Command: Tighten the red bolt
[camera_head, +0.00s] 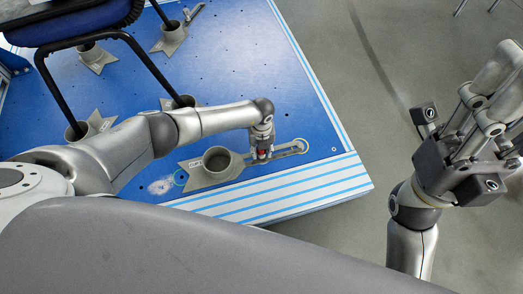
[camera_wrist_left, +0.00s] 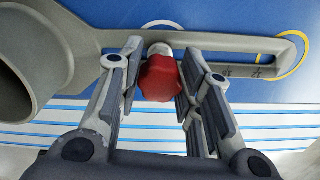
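The red bolt (camera_wrist_left: 159,78) has a lobed red head on a pale shank, at the slotted arm of a grey metal clamp (camera_wrist_left: 236,42). In the head view the bolt (camera_head: 262,153) is a small red spot under my left gripper (camera_head: 262,147). In the left wrist view, my left gripper (camera_wrist_left: 160,75) is open, with one finger on each side of the red head. A thin gap shows on the left; whether the right finger touches it I cannot tell. My right gripper (camera_head: 492,95) is raised at the right, away from the clamp, with its fingers pointing up.
The clamp has a round grey cup (camera_head: 217,160) left of the bolt. It lies on a blue platform (camera_head: 240,60) with a striped edge (camera_head: 280,195). A chair (camera_head: 75,20) with black legs stands on the platform at the upper left, its legs in similar clamps. Grey floor (camera_head: 350,90) is clear at right.

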